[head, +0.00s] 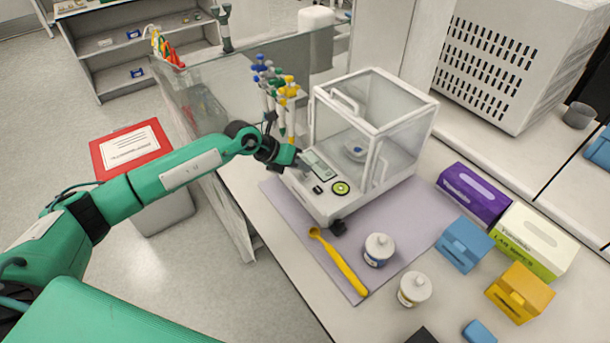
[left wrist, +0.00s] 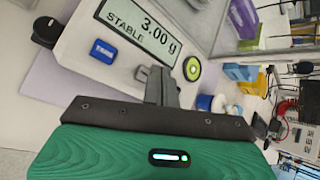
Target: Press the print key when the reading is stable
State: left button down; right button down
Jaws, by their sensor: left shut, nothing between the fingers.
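A white balance (head: 310,200) with a clear glass draft shield stands on a lilac mat (head: 415,215). Its display (left wrist: 138,32) reads 3.00 g with STABLE below. On its front panel are a blue key (left wrist: 103,51) with lettering too small to read and a round key with a green ring (left wrist: 192,69). My left gripper (left wrist: 162,78) is shut and empty, its fingertips at the panel between these two keys. A small grey part beside the fingertips is partly hidden, and I cannot tell whether they touch the panel. In the head view my left gripper (head: 303,162) is by the display's left edge.
A yellow spatula (head: 340,265) and a lidded white jar (head: 379,249) are in front of the balance; another jar (head: 414,289) is to the right. A pipette stand (head: 280,95) is behind my left gripper. Boxes (head: 473,194) line the right side. A glass panel edges the bench.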

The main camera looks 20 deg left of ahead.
pick_arm(q)
jog(key=shift+f+b, duration=0.3)
jog(key=shift+f, duration=0.15)
jog(key=shift+f, duration=0.4)
dwell(0.7)
dwell(0.4)
jog(key=shift+r+p, duration=0.3)
jog(key=shift+r, duration=0.55)
jog(key=shift+r, duration=0.1)
notch_tip(320, 180, up, 5)
jog(key=p, duration=0.3)
